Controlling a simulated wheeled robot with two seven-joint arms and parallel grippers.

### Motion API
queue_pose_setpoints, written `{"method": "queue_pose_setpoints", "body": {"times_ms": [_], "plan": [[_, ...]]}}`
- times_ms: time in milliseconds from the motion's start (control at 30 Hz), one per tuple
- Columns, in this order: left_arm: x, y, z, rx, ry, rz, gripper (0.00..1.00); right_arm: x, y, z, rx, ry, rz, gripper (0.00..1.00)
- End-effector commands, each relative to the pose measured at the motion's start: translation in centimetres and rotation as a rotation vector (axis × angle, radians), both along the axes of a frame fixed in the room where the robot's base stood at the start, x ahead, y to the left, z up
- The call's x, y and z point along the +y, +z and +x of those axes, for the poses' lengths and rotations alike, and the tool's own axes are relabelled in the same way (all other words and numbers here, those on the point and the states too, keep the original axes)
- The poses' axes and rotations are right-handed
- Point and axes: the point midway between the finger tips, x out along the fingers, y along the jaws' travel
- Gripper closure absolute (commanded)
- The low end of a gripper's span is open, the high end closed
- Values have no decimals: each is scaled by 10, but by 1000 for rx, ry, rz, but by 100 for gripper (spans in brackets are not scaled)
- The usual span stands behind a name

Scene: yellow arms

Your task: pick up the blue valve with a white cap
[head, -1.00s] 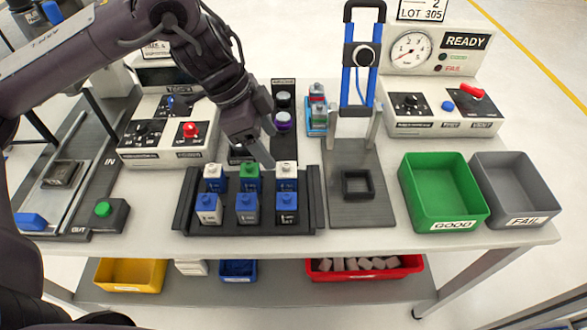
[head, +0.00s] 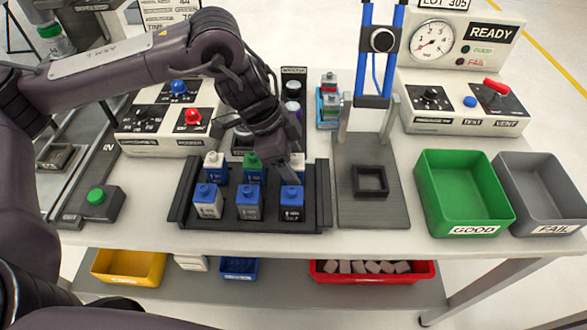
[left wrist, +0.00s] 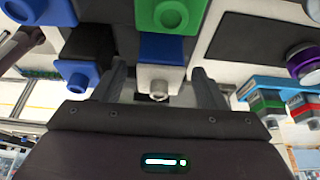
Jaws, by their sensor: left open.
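A tray (head: 324,205) holds two rows of valves. A blue valve with a white cap (head: 298,161) stands at the back right of the tray, partly hidden by my gripper. Another white-capped blue valve (head: 214,166) stands at the back left. My left gripper (head: 284,168) is open over the back-right valve. In the left wrist view, the white cap (left wrist: 160,76) and blue body of that valve sit between the two open fingers (left wrist: 160,92). I cannot tell whether the fingers touch it. My right gripper is not in view.
A green-capped valve (head: 253,168) stands just left of the gripper, and a black valve with a blue cap (head: 291,205) in front. A fixture stand (head: 371,208), a green bin (head: 460,190) and a grey bin (head: 545,195) stand to the right.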

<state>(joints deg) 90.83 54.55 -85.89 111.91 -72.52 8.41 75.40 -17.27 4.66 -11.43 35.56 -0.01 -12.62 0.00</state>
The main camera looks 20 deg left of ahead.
Motion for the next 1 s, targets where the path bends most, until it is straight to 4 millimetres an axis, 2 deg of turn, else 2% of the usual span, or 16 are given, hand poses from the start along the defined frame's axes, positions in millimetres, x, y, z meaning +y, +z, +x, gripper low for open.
{"method": "queue_pose_setpoints", "body": {"times_ms": [100,300,700,1000], "plan": [[-3,-8,1,1,0,0,35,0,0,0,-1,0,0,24],[-3,-8,1,0,0,0,35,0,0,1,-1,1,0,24],[-3,-8,1,0,0,0,85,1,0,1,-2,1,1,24],[-3,-5,1,-1,0,-1,85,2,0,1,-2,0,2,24]]}}
